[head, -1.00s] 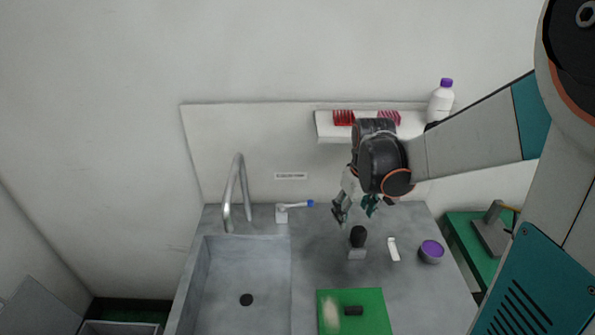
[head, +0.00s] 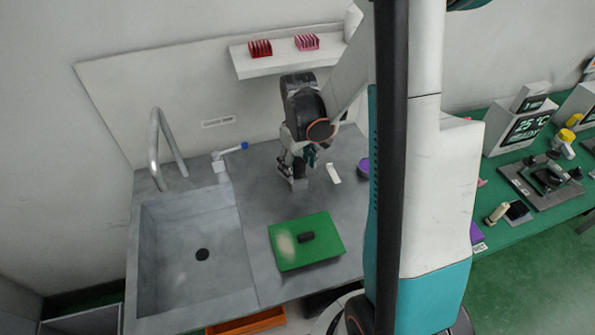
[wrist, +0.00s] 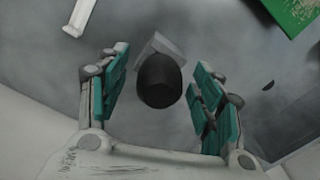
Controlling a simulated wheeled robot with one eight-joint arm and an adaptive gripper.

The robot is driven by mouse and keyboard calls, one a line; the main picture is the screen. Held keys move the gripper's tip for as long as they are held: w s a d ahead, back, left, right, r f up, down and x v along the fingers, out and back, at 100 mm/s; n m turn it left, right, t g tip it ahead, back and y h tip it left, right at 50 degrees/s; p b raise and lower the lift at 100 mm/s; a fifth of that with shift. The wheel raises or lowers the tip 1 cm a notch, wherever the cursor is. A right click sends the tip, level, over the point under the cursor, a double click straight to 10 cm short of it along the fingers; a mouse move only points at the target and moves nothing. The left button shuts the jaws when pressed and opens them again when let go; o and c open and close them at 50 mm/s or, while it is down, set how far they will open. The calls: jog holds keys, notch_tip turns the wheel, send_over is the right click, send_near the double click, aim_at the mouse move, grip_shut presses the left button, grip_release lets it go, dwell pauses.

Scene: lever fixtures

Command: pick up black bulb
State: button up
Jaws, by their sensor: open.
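The black bulb (wrist: 159,82) has a dark rounded top and stands at a small grey block (wrist: 160,45) on the grey counter. In the wrist view it lies between the two teal-padded fingers of my gripper (wrist: 158,98), which are spread wide, with a gap on each side. In the head view my gripper (head: 299,163) is low over the counter, around the bulb (head: 299,169), and its fingers partly hide the bulb.
A white piece (head: 333,173) lies right of the gripper. A purple-topped bowl (head: 363,168) is partly hidden by my arm. The sink (head: 180,270) is left, and a shelf (head: 285,60) is above.

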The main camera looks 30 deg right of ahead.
jog(key=shift+f, duration=0.2)
jog(key=shift+c, duration=0.2)
jog(key=c, duration=1)
jog(key=shift+r, duration=0.1)
notch_tip(320, 180, up, 20)
jog(key=p, duration=0.5)
jog(key=shift+p, duration=0.3)
jog(key=shift+a, duration=0.1)
